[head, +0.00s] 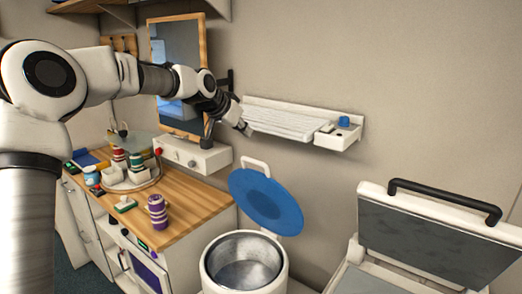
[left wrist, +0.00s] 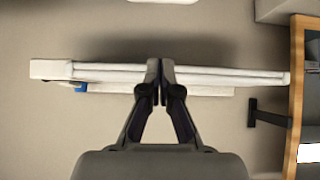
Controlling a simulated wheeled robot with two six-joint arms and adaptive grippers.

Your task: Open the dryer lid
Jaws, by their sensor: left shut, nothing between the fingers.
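A round white drum with a metal inside (head: 243,262) stands low in the middle of the head view. Its blue round lid (head: 266,199) is raised and tilted back, leaving the drum's mouth uncovered. I take this to be the dryer. My left gripper (head: 246,129) is up by the wall, above and apart from the lid, at the left end of a white wall rack (head: 285,123). In the left wrist view its fingertips (left wrist: 160,67) are together and empty, in front of the rack. My right gripper is not in view.
A wooden counter (head: 195,210) with a purple striped cup (head: 157,211) and several small items is at left. A framed mirror (head: 178,70) hangs behind my left arm. At right, a grey-lined lid with a black handle (head: 445,200) stands raised.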

